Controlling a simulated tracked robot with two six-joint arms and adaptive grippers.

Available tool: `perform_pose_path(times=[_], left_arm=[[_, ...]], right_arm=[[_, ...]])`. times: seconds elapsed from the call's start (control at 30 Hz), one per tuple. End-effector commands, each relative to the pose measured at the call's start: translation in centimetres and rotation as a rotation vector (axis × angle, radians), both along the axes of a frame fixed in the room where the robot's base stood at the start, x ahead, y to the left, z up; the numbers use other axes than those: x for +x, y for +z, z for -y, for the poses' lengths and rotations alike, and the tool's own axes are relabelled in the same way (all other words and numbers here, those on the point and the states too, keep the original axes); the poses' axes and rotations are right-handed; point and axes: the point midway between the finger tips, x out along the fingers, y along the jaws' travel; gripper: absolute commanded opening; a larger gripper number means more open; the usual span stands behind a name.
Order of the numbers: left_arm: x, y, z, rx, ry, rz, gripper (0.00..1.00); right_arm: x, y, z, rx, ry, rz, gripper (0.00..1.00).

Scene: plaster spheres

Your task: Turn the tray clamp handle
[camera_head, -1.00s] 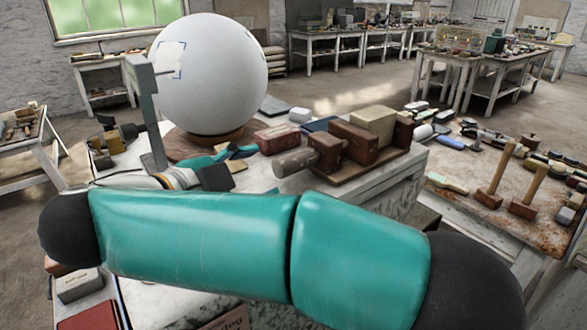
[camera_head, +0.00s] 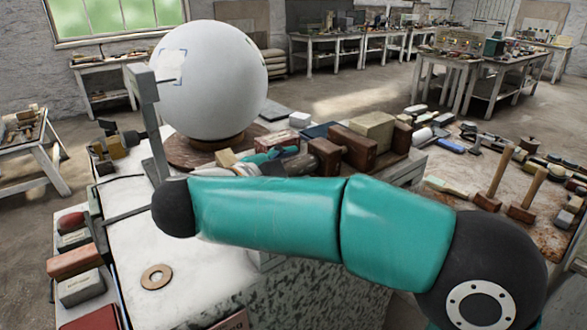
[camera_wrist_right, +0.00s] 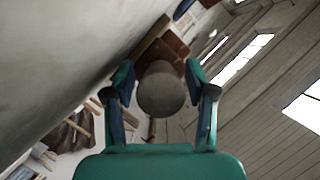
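The tray clamp (camera_head: 357,147) is a set of brown wooden blocks on a board at the bench's right end. Its round wooden handle (camera_head: 325,155) sticks out to the left. My right gripper (camera_head: 284,154) is at the handle's left end, partly hidden behind my own arm. In the right wrist view the handle's round end (camera_wrist_right: 162,92) sits between the two fingers of the right gripper (camera_wrist_right: 160,78). The fingers are open, with a small gap showing on each side. My left gripper is not in view.
A large white plaster sphere (camera_head: 208,85) stands on a round wooden base left of the clamp. A grey metal post (camera_head: 150,125) rises beside it. A flat ring (camera_head: 156,277) lies on the bare bench front. Mallets (camera_head: 495,178) stand on the right table.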

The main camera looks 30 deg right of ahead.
Motion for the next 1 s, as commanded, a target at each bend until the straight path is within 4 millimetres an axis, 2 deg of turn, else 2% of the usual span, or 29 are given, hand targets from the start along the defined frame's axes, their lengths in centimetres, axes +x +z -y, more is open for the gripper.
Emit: perform_pose_path(times=[0.03, 0.3, 0.53, 0.8, 0.83, 0.97, 1.0], left_arm=[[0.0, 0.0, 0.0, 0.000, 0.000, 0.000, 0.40], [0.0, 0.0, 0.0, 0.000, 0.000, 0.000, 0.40], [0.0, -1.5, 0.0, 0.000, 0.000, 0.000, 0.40], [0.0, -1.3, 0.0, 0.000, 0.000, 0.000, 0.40], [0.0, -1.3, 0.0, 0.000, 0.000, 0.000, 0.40], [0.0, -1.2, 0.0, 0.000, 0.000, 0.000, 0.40], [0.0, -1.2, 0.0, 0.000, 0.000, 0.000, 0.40]], right_arm=[[0.0, 0.0, 0.0, 0.000, 0.000, 0.000, 0.43], [0.0, 0.0, 0.0, 0.000, 0.000, 0.000, 0.00], [0.0, -0.3, -0.1, 0.010, 0.001, 0.081, 0.00], [0.0, 0.0, -0.1, 0.012, 0.002, 0.093, 0.00], [0.0, 0.0, -0.1, 0.012, 0.002, 0.093, 0.38], [0.0, 0.0, -0.1, 0.012, 0.002, 0.093, 0.60], [0.0, 0.0, -0.1, 0.012, 0.002, 0.093, 0.61]])
